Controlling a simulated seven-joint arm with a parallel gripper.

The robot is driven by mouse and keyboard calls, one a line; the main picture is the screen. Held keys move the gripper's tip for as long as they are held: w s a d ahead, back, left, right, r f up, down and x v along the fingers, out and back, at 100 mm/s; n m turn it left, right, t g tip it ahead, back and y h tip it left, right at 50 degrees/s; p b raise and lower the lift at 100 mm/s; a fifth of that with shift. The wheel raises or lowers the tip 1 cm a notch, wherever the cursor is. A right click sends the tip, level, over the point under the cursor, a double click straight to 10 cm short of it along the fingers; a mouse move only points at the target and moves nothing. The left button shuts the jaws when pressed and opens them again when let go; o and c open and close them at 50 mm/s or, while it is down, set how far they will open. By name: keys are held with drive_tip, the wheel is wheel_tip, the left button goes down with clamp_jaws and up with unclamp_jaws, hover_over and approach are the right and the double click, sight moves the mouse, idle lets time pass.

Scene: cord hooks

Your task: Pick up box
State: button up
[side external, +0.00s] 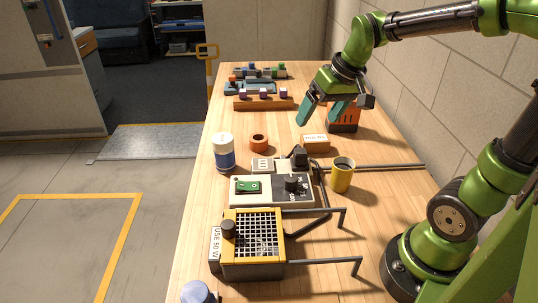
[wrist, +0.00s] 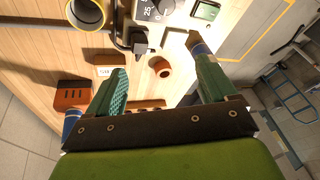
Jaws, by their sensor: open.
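A small tan box (side external: 315,144) with a pale label lies on the wooden table, on the near side of my gripper. It also shows in the wrist view (wrist: 107,71), near the left fingertip. A larger orange slotted box (side external: 347,122) stands behind it near the wall, partly hidden by a finger; the wrist view shows it at the left (wrist: 71,97). I cannot tell which one the task means. My gripper (side external: 318,119) has teal fingers spread apart and nothing between them. It hangs above the table, apart from both boxes; the wrist view shows both fingers (wrist: 158,63).
An orange ring (side external: 259,143), a white and blue can (side external: 223,153) and a yellow mug (side external: 342,177) stand nearby. Cords and a grey device (side external: 270,190) lie in front, then a yellow grille unit (side external: 255,235). Racks of small blocks (side external: 263,103) stand farther back.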

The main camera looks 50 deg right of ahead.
drive_tip(key=w+d+f+n+g, duration=0.2)
drive_tip(key=w+d, duration=0.3)
drive_tip(key=d, duration=0.1)
drive_tip(key=n+g, duration=0.2)
drive_tip(key=n, duration=0.9)
hover_over(316, 137)
wheel_tip(316, 137, down, 4)
drive_tip(key=shift+h, duration=0.3)
drive_tip(key=f, duration=1)
drive_tip(key=shift+a, duration=0.25)
drive_tip(key=shift+s+d+f, duration=0.1)
drive_tip(key=shift+d+f, duration=0.05)
drive_tip(key=shift+f, duration=1.35)
drive_tip(key=shift+s+d+f, duration=0.1)
drive_tip(key=shift+f, duration=1.35)
drive_tip(key=c, duration=1.1)
